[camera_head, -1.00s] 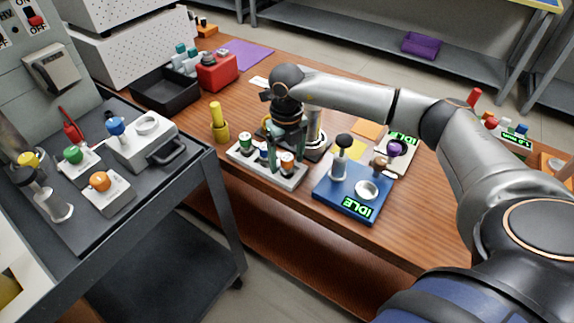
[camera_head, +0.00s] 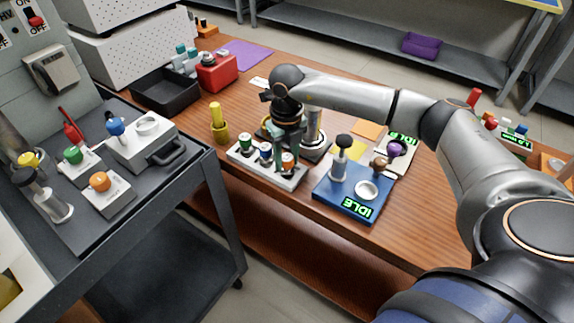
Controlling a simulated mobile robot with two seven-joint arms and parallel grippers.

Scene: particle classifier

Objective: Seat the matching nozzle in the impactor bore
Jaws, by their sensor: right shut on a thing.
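A white rack (camera_head: 255,171) stands on the wooden table and holds small nozzles with coloured bands: a green one (camera_head: 245,142), a blue one (camera_head: 266,151) and a red one (camera_head: 288,159). My right gripper (camera_head: 283,155) points down at the right end of the rack. Behind the gripper, a silver column (camera_head: 314,124) on a dark base (camera_head: 318,151) looks like the impactor. Its bore is not visible, and my arm hides part of it. My left gripper is not in view.
A blue IDLE device (camera_head: 330,197) sits just right of the rack, with a pale IDLE device (camera_head: 402,163) behind it. A yellow cylinder (camera_head: 218,121) stands to the left. A grey cart (camera_head: 150,195) with knobbed devices is at the left.

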